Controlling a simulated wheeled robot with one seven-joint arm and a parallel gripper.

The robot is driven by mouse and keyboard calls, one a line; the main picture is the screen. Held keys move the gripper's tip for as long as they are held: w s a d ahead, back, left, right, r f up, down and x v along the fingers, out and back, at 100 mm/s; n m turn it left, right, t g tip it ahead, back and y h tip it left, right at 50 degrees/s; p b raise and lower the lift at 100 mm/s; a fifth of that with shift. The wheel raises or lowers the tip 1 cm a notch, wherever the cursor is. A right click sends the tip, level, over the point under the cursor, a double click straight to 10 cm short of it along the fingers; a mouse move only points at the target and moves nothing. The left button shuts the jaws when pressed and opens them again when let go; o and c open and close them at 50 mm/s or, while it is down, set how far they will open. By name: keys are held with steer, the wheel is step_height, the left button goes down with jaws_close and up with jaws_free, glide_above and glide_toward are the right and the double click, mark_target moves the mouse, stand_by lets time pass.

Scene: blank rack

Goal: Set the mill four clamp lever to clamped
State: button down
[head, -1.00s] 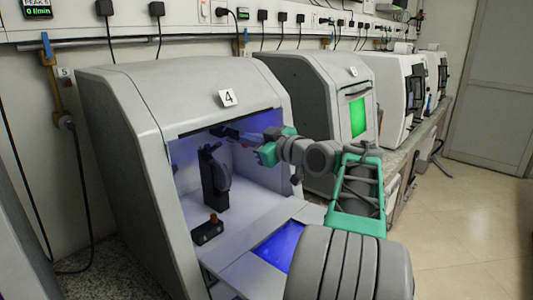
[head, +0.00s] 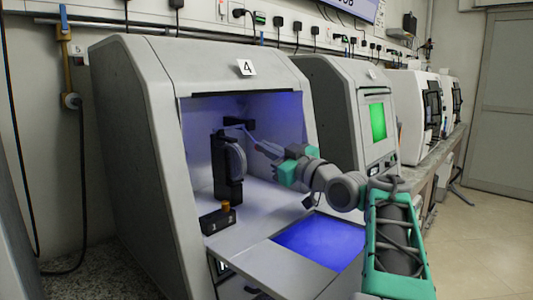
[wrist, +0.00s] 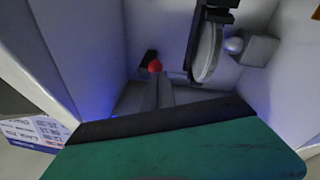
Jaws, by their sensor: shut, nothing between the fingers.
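Mill four (head: 135,110) is the grey machine with the "4" label and an open, violet-lit chamber. My gripper (head: 248,133) reaches into the chamber from the right, fingers pointing to the back wall near a black fitting (head: 238,122). In the wrist view my gripper (wrist: 157,80) shows shut and empty, its fingers pointing at a red ball knob (wrist: 155,66) with a dark part behind it. The knob seems to be the clamp lever's. Whether the fingers touch it, I cannot tell. The knob is not clear in the head view, so the lever's position is unclear.
A black stand with a disc (head: 237,160) stands left of my gripper in the chamber. A small black block with an orange-brown knob (head: 218,215) sits at the chamber's front left. A neighbouring machine with a green screen (head: 378,122) is on the right.

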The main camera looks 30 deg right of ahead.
steer(key=shift+w+f, duration=0.1)
steer(key=shift+f, duration=0.35)
steer(key=s+a+r+p, duration=0.3)
steer(key=s+a+r, duration=0.1)
steer(key=s+r, duration=0.9)
steer(key=shift+s+r, duration=0.35)
steer(key=shift+r, duration=0.05)
